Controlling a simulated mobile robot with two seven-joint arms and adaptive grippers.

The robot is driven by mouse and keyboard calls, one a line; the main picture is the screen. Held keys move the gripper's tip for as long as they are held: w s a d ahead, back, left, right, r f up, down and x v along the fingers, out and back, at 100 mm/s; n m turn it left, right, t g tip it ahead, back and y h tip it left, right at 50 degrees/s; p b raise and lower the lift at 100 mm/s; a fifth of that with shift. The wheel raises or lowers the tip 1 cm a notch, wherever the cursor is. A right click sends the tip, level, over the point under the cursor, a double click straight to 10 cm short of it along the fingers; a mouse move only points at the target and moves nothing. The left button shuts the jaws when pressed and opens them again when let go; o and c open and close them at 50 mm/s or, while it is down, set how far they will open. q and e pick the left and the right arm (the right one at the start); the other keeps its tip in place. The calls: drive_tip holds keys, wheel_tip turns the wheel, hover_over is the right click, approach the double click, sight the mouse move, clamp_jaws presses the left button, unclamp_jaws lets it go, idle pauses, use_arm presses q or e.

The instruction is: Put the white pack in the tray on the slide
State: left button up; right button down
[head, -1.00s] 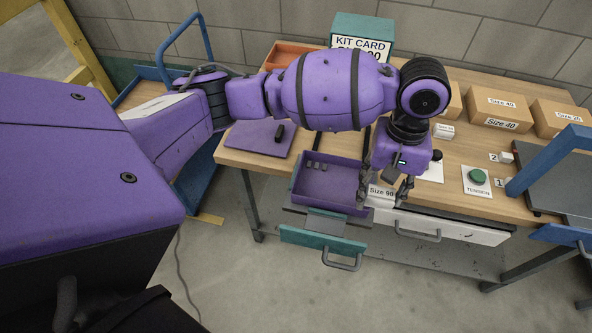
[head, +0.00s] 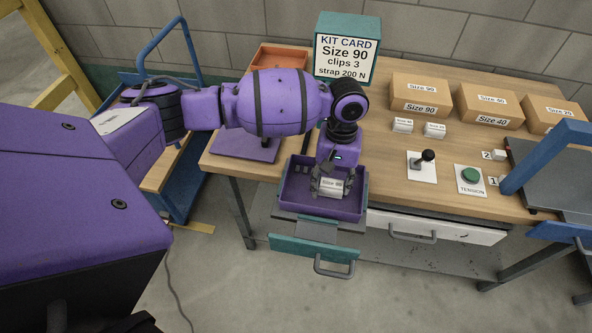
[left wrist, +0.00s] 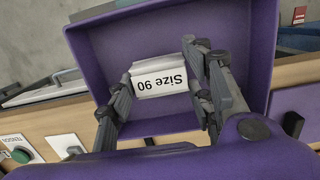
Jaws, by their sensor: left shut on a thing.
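The white pack (head: 331,188), labelled "Size 90", is between the fingers of my left gripper (head: 329,186), which is shut on it. It also shows in the left wrist view (left wrist: 160,83), with the left gripper's fingers (left wrist: 163,95) on both sides. The purple tray (head: 295,203) sits on the slide (head: 317,229) at the table's front edge. The pack is over or inside the tray; I cannot tell whether it touches the floor of the tray. Several small dark clips (head: 303,168) in the tray are partly hidden. My right gripper is not in view.
A teal kit card box (head: 346,50) reads Size 90, clips 3, strap 200 N. Two white packs (head: 403,125) stand before brown boxes (head: 420,95). A lever (head: 424,163) and a green button (head: 470,175) are to the right.

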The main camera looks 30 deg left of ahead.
sight(333, 179)
use_arm(q)
drive_tip(key=shift+w+f, duration=0.1)
drive_tip(key=shift+f, duration=0.05)
drive_tip(key=shift+f, duration=0.15)
drive_tip(key=o, duration=1.2)
drive_tip(key=shift+c, duration=0.2)
wheel_tip(333, 179, up, 12)
drive_tip(key=w+p, duration=0.1)
drive_tip(key=shift+w+a, duration=0.15)
